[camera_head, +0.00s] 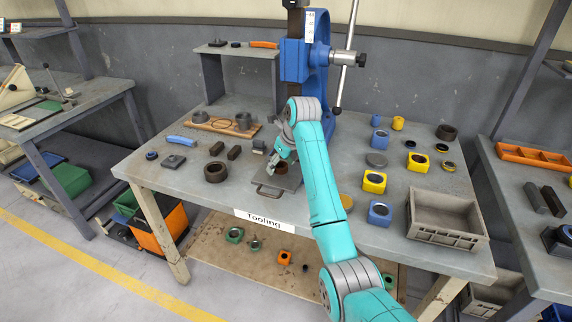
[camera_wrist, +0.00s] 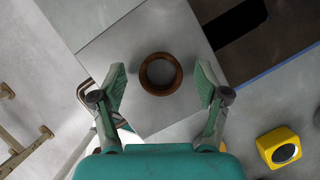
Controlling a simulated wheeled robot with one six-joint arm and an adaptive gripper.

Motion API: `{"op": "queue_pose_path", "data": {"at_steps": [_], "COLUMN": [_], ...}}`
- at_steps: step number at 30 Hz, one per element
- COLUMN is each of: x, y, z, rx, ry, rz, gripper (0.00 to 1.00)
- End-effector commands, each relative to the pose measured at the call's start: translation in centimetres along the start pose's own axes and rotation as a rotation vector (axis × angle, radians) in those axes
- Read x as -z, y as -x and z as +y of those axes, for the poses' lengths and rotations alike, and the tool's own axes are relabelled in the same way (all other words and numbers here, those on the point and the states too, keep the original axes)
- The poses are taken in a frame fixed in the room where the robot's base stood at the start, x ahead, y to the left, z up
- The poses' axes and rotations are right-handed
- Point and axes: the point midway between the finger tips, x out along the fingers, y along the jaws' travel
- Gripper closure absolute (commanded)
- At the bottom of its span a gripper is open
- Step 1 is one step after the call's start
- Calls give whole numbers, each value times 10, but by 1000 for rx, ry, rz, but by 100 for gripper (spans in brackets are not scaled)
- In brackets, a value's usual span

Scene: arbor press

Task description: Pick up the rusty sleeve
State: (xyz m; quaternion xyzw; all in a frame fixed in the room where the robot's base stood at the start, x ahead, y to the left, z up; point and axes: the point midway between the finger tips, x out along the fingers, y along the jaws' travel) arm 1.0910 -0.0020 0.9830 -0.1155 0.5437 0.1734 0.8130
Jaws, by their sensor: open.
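The rusty sleeve (camera_wrist: 147,78) is a short brown ring standing upright on a flat grey plate (camera_wrist: 130,50) in the wrist view. In the head view a small part of the sleeve (camera_head: 282,167) shows below my gripper, and the plate (camera_head: 283,182) has a handle at its near edge. My gripper (camera_head: 275,160) is open and empty above the plate. In the wrist view its two green fingers appear on the left and right of the sleeve, with a gap on each side. Neither finger visibly touches it.
The blue arbor press (camera_head: 294,62) stands behind the plate. A dark ring (camera_head: 215,172) and dark blocks lie to the left. Yellow and blue square pieces, including a yellow block (camera_head: 374,182), and a grey crate (camera_head: 445,234) are to the right.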

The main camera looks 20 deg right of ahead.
Motion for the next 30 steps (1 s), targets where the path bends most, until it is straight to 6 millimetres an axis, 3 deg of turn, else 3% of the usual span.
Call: {"op": "queue_pose_path", "data": {"at_steps": [5, 8, 14, 23, 30], "x": [0, 0, 0, -1, -6], "y": [0, 0, 0, 2, 18], "z": [0, 0, 0, -1, -13], "rx": [1, 1, 1, 1, 2], "ry": [0, -1, -1, -1, -1], "rz": [-1, -1, 0, -1, -2], "gripper": [26, 46, 95, 95, 95]}}
